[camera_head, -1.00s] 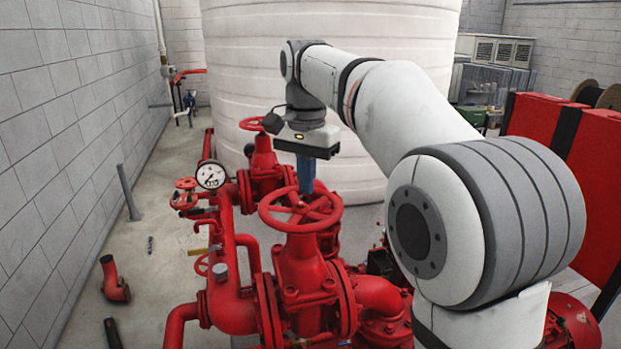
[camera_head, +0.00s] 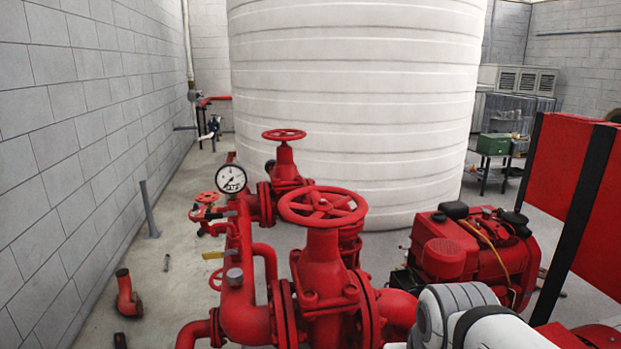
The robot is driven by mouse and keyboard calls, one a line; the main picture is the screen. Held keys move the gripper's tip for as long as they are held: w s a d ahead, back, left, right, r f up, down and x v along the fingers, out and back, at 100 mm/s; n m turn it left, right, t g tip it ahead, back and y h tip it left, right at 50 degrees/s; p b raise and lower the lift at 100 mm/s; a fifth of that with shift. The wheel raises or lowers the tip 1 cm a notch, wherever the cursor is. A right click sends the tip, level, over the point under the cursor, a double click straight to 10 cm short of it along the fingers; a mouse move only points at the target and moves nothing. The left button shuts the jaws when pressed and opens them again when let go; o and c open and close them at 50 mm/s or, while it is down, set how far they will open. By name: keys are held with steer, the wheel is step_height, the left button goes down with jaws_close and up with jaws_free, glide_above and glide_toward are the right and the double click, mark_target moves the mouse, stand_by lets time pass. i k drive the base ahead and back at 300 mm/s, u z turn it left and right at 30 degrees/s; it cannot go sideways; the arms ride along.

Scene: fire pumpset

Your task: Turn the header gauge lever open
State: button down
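A round white-faced pressure gauge (camera_head: 231,179) stands on the red header pipework, left of the large red handwheel (camera_head: 322,206). A small yellow lever (camera_head: 213,255) sticks out to the left from the red pipe below the gauge, lying roughly level. I cannot tell for sure whether it is the header gauge lever. My gripper is not in view. Only a white and grey part of my arm shows at the bottom right.
A small red handwheel (camera_head: 207,197) and a rear handwheel (camera_head: 284,135) stand around the gauge. A red engine (camera_head: 474,250) is at right, before a big white tank (camera_head: 355,110). A red elbow pipe (camera_head: 128,294) lies on the floor by the left wall.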

mark_target(221, 215)
steer(key=u, duration=0.1)
steer(key=k, duration=0.5)
steer(key=z, duration=1.45)
steer(key=k, duration=1.15)
steer(key=u, duration=1.65)
steer(key=i, duration=1.05)
